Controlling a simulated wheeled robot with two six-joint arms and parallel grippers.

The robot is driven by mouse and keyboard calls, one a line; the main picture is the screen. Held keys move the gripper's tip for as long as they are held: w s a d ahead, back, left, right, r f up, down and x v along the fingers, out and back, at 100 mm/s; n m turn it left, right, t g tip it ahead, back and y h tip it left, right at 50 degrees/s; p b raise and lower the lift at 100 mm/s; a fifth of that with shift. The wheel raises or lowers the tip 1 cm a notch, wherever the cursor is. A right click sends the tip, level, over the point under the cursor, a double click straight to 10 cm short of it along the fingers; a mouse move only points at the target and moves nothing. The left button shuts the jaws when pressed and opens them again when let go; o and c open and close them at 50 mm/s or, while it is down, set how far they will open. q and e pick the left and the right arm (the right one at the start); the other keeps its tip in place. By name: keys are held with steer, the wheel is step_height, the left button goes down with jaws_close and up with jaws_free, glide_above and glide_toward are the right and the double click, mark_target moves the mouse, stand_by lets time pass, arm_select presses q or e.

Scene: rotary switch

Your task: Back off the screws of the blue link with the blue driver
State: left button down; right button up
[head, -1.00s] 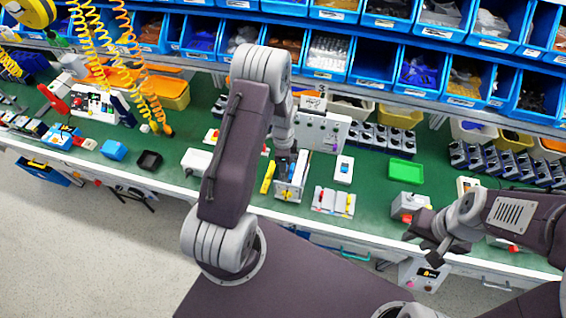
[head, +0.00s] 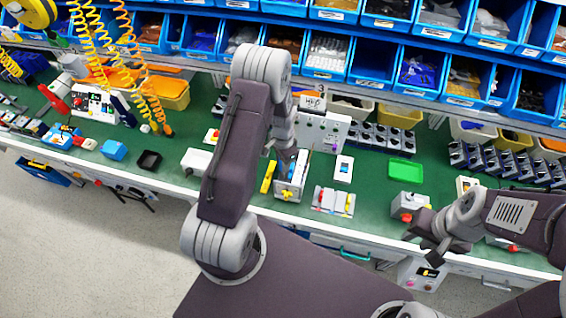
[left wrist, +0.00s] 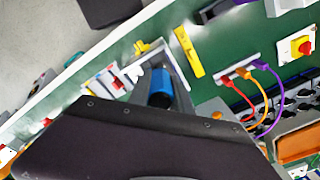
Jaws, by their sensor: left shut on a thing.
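My left gripper (head: 288,168) is above the pale open box (head: 291,191) on the green bench. In the left wrist view its fingers are shut on a blue cylindrical handle (left wrist: 160,86), which looks like the blue driver. The driver's tip is hidden. The box has a yellow knob (head: 287,195) on its front and also shows in the left wrist view (left wrist: 135,70). The blue link and its screws cannot be made out behind the gripper. My right gripper (head: 430,244) is empty near the bench's front edge, its dark fingers seemingly apart.
A white holder (head: 334,203) with red and yellow handles stands right of the box. A yellow bar (head: 268,176) lies left of it. A white panel (head: 322,132) stands behind. A green tray (head: 405,171) and a grey box with a red button (head: 408,205) are further right.

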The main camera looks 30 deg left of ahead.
arm_select(q)
steer(key=n, duration=0.2)
steer(key=shift+s+f+n, duration=0.1)
steer(key=shift+n, duration=0.2)
